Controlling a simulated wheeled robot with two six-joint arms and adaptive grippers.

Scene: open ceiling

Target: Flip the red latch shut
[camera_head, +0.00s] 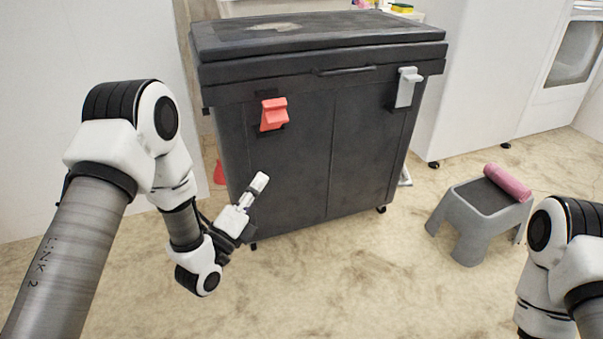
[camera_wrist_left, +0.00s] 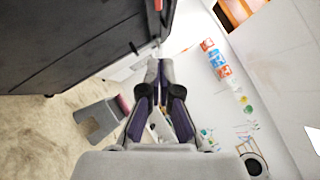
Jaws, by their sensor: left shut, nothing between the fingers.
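The red latch (camera_head: 273,114) is on the front of a dark grey cart (camera_head: 300,160), at the upper left just below the lid. It juts out from the front, with a dark plate around its lower end. My left gripper (camera_head: 262,180) is shut and empty, below the latch and apart from it, pointing up and right. In the left wrist view its fingers (camera_wrist_left: 158,68) are together. A small red piece (camera_wrist_left: 158,4) at the top edge there may be the latch. My right gripper is out of view; only part of that arm shows at the right edge.
A grey latch (camera_head: 407,87) is at the cart's upper right. The lid (camera_head: 320,36) lies flat on top. A grey stool (camera_head: 466,225) with a pink roll (camera_head: 508,183) stands at the right. A small red object (camera_head: 219,173) is beside the cart's left. The floor in front is clear.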

